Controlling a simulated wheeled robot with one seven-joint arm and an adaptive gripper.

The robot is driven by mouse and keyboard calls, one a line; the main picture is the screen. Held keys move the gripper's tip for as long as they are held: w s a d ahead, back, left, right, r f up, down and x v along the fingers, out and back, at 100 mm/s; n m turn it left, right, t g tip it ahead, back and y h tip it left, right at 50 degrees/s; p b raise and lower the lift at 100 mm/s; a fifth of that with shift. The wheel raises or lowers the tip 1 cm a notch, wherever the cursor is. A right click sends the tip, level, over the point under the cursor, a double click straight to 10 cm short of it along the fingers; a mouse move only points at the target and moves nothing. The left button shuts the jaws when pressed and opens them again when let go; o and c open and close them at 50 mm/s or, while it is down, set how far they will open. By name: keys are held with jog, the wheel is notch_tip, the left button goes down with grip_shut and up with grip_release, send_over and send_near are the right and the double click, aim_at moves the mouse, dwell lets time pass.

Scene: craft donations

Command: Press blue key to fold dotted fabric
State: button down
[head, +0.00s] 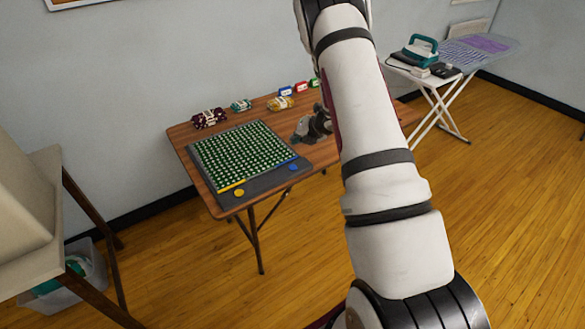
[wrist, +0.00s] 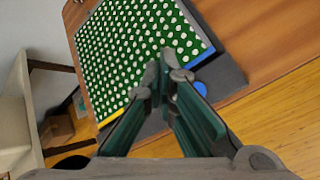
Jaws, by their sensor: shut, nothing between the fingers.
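The dotted fabric (head: 240,154), green with white dots, lies flat on a dark folding board (head: 265,183) on a wooden table. It fills the upper part of the wrist view (wrist: 140,45). The blue key (head: 294,168) is at the board's front right corner, and a yellow key (head: 239,192) is at its front left. In the wrist view the blue key (wrist: 200,88) shows just right of the fingertips, partly covered by a finger. My gripper (wrist: 165,75) is shut and empty, with its tips over the fabric's edge in that view. I cannot tell its height above the board.
An ironing board (head: 475,50) is at the right. A bin (head: 75,270) sits under a left table.

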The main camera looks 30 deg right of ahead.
aim_at(295, 166)
jog(key=shift+f, duration=0.15)
jog(key=shift+f+b, duration=2.25)
jog(key=shift+f, duration=2)
jog(key=shift+f, duration=0.45)
